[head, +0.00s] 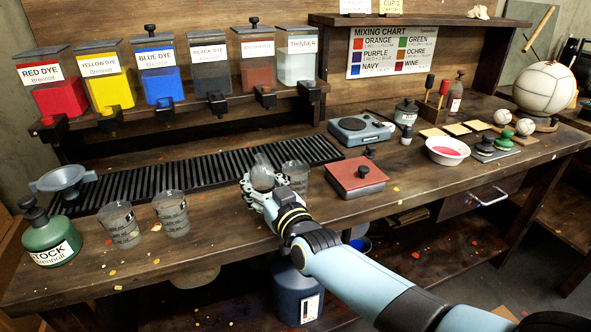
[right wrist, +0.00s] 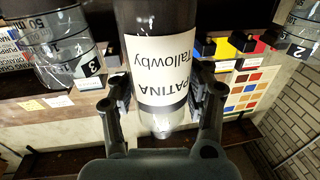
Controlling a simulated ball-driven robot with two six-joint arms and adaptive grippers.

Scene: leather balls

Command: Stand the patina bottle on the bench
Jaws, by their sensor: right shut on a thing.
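The patina bottle (right wrist: 160,60) fills the middle of the right wrist view, dark with a white label reading "PATINA Tallowby" upside down in that picture. My right gripper (right wrist: 160,105) is shut on it, with a finger on each side. In the head view the right gripper (head: 262,188) is over the middle of the bench (head: 225,228). A grey rounded part of the bottle (head: 262,173) shows above the fingers; the rest is hidden. I cannot tell whether its base touches the bench. My left gripper is not in view.
Clear beakers (head: 122,225) stand left of the gripper, and another beaker (head: 296,177) is close on its right. A red-topped box (head: 356,178) lies further right. A green stock bottle (head: 50,240) and funnel (head: 66,185) are at the left. A slatted black rack (head: 180,178) lies behind.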

